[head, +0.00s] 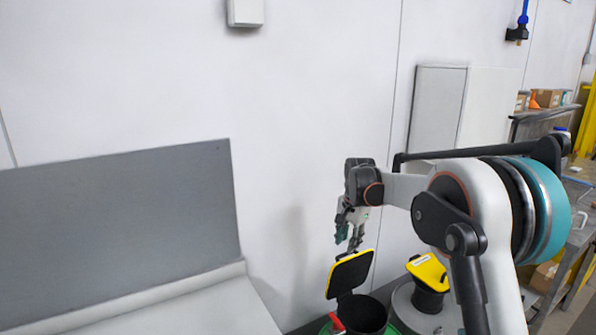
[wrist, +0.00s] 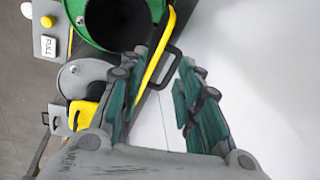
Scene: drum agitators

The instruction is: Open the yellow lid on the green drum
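The green drum (head: 398,329) is at the bottom of the head view, partly cut off, with a black round opening (head: 361,314). Its yellow lid (head: 350,273), with a dark inner face and yellow rim, stands raised and tilted above the opening. In the wrist view the green drum (wrist: 80,22) is at the top, and the yellow lid (wrist: 154,48) is seen edge-on with a black handle (wrist: 176,55). My gripper (head: 353,243) is just above the lid; in the wrist view its fingers (wrist: 164,70) are apart, near the handle. Contact cannot be told.
A grey drum (head: 402,305) with a closed-looking yellow lid (head: 428,271) stands to the right of the green drum. A grey panel (head: 115,225) is at left. A metal table (head: 582,235) with boxes is at far right. A white wall is close behind.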

